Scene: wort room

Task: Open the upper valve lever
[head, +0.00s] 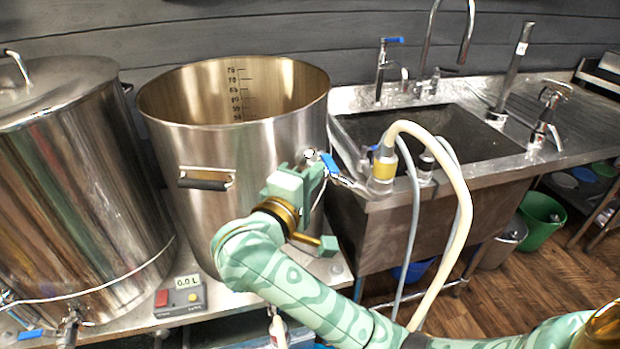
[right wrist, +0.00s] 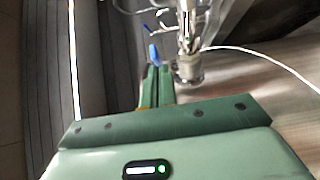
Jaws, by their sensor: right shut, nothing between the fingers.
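The upper valve lever (head: 329,162) is a blue handle on the right side of the open steel kettle (head: 235,130). My right gripper (head: 312,168), on a mint-green arm, is at the kettle's side right by this lever. Its fingers are shut with nothing between them. In the right wrist view the closed fingertips (right wrist: 156,85) lie just below the blue lever (right wrist: 155,54) and beside the metal valve body (right wrist: 190,66). I cannot tell whether they touch the lever. The gripper hides part of the valve in the head view. My left gripper is not in view.
A lidded steel vessel (head: 75,180) stands at the left, with another blue lever (head: 30,335) low down. A control box (head: 181,298) reads 0.0 L. A steel sink (head: 440,140) and a pale hose (head: 462,220) lie right of my gripper.

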